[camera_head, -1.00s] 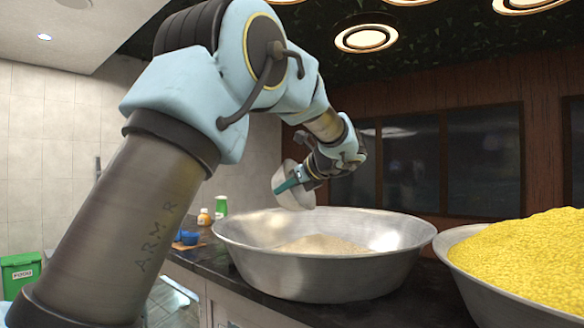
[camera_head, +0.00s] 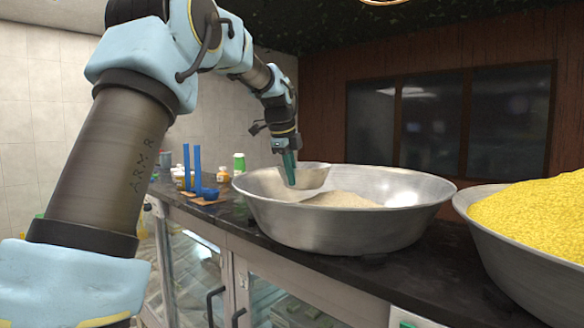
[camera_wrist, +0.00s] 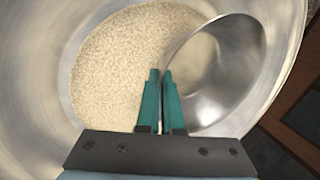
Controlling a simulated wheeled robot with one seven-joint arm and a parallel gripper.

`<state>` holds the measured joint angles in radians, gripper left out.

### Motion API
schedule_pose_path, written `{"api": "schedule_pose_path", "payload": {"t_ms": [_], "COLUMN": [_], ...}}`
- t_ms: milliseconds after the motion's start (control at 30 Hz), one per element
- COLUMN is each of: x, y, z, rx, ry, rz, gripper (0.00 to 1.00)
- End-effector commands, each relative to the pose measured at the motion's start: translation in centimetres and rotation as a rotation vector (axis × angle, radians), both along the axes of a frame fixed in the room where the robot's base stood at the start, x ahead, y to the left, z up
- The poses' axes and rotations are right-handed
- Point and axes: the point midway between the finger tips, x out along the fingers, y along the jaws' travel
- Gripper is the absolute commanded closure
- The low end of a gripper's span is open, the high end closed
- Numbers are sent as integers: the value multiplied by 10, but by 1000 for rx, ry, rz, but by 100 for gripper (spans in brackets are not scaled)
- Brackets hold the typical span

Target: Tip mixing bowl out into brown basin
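In the wrist view the bowl (camera_wrist: 232,75) hangs to the right of the fingers (camera_wrist: 162,85), above the grains. What lies inside the bowl is not clear.
A second steel basin (camera_head: 505,243) heaped with yellow grains (camera_head: 535,215) stands at the right, close to the first. Glass-fronted cabinets are below.

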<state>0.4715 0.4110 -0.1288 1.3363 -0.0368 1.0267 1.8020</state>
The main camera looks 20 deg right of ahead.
Motion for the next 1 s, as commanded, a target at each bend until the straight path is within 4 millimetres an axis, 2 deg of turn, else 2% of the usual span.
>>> {"api": "schedule_pose_path", "payload": {"t_ms": [267,600,1000], "x": [-1,0,-1], "y": [-1,-1,-1], "z": [5,40,41], "rx": [-3,-2,0], "ry": [-2,-2,-2], "rz": [-1,-1,-1], "gripper": [100,100,100]}}
